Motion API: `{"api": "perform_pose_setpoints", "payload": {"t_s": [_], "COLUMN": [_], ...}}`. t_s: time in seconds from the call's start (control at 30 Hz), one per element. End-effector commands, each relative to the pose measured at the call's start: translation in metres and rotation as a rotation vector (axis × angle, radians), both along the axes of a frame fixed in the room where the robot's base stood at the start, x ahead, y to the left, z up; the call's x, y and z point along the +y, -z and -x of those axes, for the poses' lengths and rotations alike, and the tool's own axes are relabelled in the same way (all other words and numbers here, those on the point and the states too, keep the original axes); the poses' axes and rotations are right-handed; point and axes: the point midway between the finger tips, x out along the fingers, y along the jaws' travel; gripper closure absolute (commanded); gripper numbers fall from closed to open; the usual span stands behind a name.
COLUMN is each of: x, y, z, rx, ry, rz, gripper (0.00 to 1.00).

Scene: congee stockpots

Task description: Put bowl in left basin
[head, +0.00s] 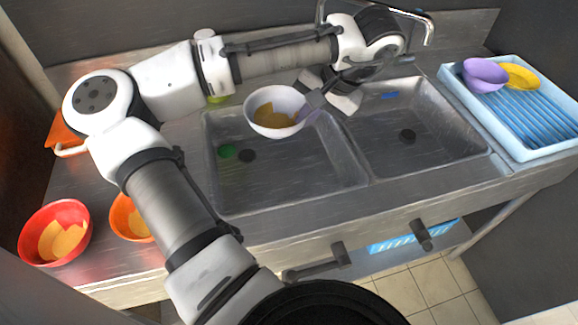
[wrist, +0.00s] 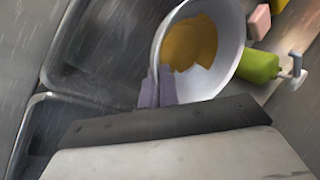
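A white bowl (head: 289,98) with yellow-brown food inside is held above the back part of the left basin (head: 300,181). My gripper (head: 311,105) is shut on the bowl's right rim, with its fingertips against the wall. In the wrist view, the bowl (wrist: 230,50) is tilted toward the camera and the fingertips of my gripper (wrist: 157,90) pinch its near rim. The left basin shows a dark drain and a small green round thing (head: 227,151) on its floor.
The right basin (head: 440,135) has a drain and a blue item (head: 390,95). A drying tray (head: 460,105) at right holds a purple bowl (head: 485,75) and a yellow one (head: 520,76). Red (head: 30,250) and orange (head: 121,222) bowls stand at left. A green bottle (wrist: 257,65) is behind the bowl.

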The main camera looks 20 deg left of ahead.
Motion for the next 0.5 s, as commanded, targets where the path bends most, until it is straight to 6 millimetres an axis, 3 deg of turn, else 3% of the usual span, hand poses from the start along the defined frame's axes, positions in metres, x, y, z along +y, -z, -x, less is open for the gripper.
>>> {"api": "perform_pose_setpoints", "payload": {"t_s": [0.17,0.5], "x": [0.000,-0.001], "y": [0.017,0.106], "z": [0.003,0.004], "rx": [0.003,0.004], "ry": [-0.021,-0.020], "rz": [0.003,0.006], "gripper": [1.00,1.00]}}
